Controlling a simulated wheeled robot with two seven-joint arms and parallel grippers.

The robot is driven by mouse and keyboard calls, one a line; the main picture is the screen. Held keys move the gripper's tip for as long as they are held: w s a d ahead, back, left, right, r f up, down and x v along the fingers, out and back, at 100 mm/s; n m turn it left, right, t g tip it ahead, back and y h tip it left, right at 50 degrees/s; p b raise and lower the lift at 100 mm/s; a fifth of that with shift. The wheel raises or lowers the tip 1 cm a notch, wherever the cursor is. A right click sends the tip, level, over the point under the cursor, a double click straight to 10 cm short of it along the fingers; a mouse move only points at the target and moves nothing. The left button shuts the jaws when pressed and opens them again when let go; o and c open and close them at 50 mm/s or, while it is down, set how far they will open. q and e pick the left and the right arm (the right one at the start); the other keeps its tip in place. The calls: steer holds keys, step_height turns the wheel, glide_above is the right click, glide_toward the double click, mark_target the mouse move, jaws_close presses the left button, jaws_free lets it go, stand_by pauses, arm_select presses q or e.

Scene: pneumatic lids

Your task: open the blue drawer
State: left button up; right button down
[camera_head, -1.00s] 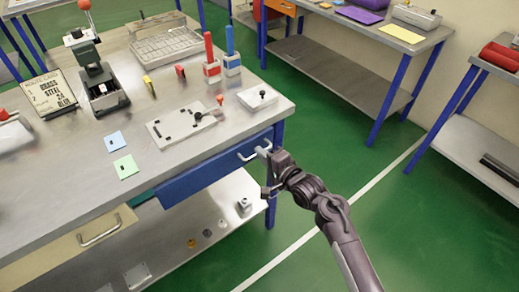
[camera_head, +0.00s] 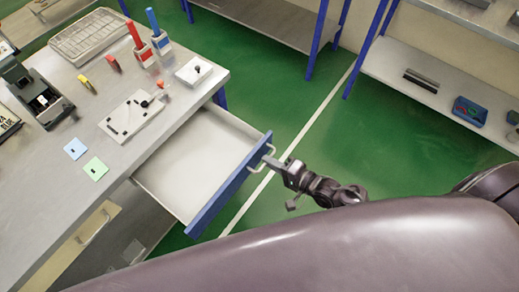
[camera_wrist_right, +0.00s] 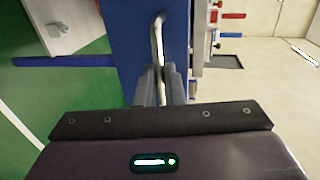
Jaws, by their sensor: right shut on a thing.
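The blue drawer (camera_head: 228,188) stands pulled out from under the workbench in the head view, and its pale inside (camera_head: 200,158) looks empty. Its metal bar handle (camera_head: 258,161) is on the blue front. My right gripper (camera_head: 273,161) is at the handle, outside the front. In the right wrist view the fingers (camera_wrist_right: 161,86) are shut on the handle (camera_wrist_right: 157,40), with the blue front (camera_wrist_right: 132,35) behind it. My left gripper is not in view.
The workbench top (camera_head: 60,190) holds a white plate (camera_head: 132,115), red and blue upright tools and cards. A cream drawer (camera_head: 85,245) with a handle is at lower left. Green floor lies right of the blue drawer; another bench with a lower shelf (camera_head: 430,90) stands beyond.

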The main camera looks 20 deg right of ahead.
steer(key=shift+s+d, duration=0.15)
steer(key=shift+s, duration=0.1)
steer(key=c, duration=1.5)
jaws_free()
steer(key=shift+c, duration=0.2)
steer(key=b+v, duration=0.1)
steer(key=v, duration=0.6)
steer(key=shift+s+d, duration=0.25)
steer(key=shift+s, duration=0.1)
